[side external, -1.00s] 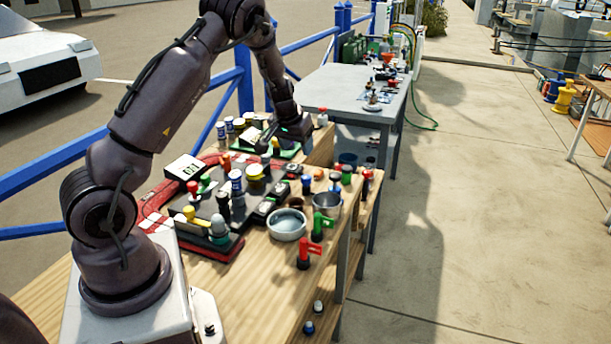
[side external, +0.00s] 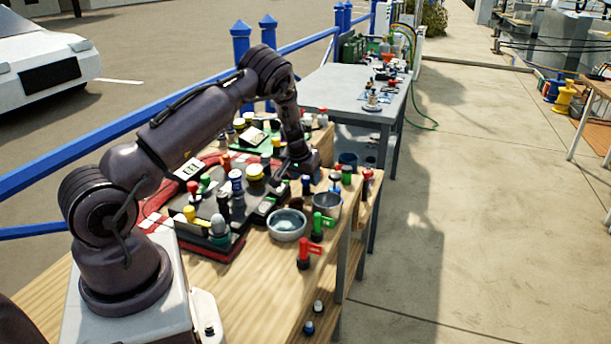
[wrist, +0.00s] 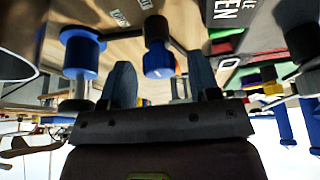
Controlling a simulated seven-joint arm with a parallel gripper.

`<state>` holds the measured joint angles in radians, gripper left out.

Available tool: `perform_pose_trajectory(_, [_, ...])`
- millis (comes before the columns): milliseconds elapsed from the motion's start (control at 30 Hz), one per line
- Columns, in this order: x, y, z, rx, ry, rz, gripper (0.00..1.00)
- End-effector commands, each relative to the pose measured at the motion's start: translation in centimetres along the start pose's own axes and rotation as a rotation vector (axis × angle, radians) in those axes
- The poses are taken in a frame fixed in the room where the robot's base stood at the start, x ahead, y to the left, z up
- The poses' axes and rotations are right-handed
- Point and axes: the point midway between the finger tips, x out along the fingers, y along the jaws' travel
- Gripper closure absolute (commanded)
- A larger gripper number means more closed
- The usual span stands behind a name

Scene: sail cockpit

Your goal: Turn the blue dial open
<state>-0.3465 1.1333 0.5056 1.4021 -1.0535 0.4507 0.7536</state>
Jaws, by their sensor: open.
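In the wrist view, a blue dial (wrist: 158,62) on a dark stem stands in the gap between my two fingers, apart from both. A second, wider blue knob (wrist: 82,50) with a pale shaft stands to the left, outside the fingers. I cannot tell for sure which one the task means. My gripper (side external: 298,172) is open and points down over the right part of the wooden bench, close to small knobs there. A blue-topped dark knob (side external: 307,181) shows just below it in the side view.
A metal cup (side external: 327,205) and a round bowl (side external: 287,224) stand in front of my gripper. Red (side external: 304,252) and green (side external: 316,228) handles sit near the bench's right edge. A crowded red-edged board (side external: 215,245) lies to the left.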

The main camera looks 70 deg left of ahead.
Motion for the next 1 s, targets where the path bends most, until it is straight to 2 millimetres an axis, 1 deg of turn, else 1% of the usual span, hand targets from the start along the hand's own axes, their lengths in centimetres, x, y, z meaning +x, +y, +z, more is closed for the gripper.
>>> perform_pose_trajectory(67, [-0.02,-0.01,-0.01,0.000,0.000,0.000,0.44])
perform_pose_trajectory(100, [-0.03,0.00,-0.01,0.000,0.000,0.000,0.46])
perform_pose_trajectory(267, [-0.04,0.00,-0.01,0.000,0.000,0.000,0.83])
perform_pose_trajectory(300, [-0.05,0.00,-0.01,0.000,0.000,0.000,0.92])
perform_pose_trajectory(667, [-0.07,0.05,-0.03,-0.038,0.001,-0.016,0.92])
perform_pose_trajectory(867, [-0.09,0.13,-0.06,-0.139,0.002,-0.060,0.92])
perform_pose_trajectory(1000, [-0.07,0.21,-0.07,-0.243,0.001,-0.105,0.92])
